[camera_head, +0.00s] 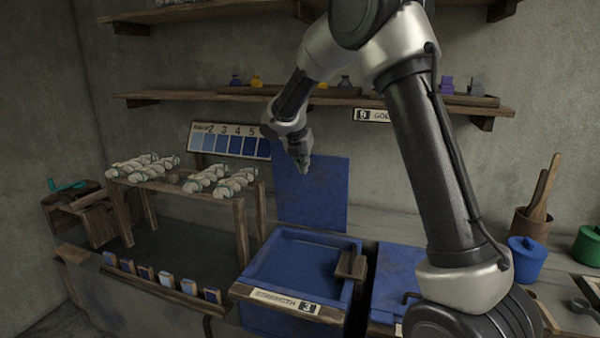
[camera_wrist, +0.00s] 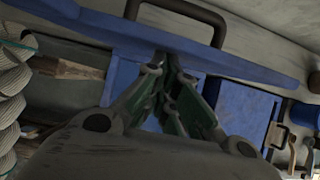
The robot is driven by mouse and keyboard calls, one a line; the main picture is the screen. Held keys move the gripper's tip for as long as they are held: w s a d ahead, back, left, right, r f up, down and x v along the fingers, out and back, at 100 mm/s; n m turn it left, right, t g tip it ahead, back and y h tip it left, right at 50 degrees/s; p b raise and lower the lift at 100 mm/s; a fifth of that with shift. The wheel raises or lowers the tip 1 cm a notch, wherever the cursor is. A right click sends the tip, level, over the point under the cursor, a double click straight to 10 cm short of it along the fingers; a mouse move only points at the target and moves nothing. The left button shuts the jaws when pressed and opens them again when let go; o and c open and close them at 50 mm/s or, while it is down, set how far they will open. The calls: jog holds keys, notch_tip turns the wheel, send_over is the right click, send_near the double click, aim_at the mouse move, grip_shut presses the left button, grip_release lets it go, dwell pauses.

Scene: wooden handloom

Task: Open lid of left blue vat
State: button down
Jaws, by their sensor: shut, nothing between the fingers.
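The left blue vat (camera_head: 295,262) stands open, and its blue interior shows in the head view. Its flat blue lid (camera_head: 318,205) stands raised upright behind the opening. In the wrist view the lid (camera_wrist: 255,70) is seen nearly edge-on across the top, with its dark handle (camera_wrist: 185,8) on the far face. My gripper (camera_head: 304,168) is in front of the lid's upper part. Its green-padded fingers (camera_wrist: 167,62) are shut and empty, with their tips near the lid's inner face. I cannot tell whether they touch it.
A second blue vat lid (camera_head: 398,272) lies closed to the right. A small wooden block (camera_head: 350,264) sits on the open vat's right rim. A wooden rack (camera_head: 190,180) with pale yarn skeins stands left. A shelf (camera_head: 225,97) runs along the wall above.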

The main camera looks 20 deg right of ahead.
jog(key=w+d+r, duration=0.1)
jog(key=w+d, duration=0.5)
jog(key=w, duration=0.2)
jog(key=shift+w+r, duration=0.2)
jog(key=shift+w, duration=0.05)
jog(key=shift+d, duration=0.1)
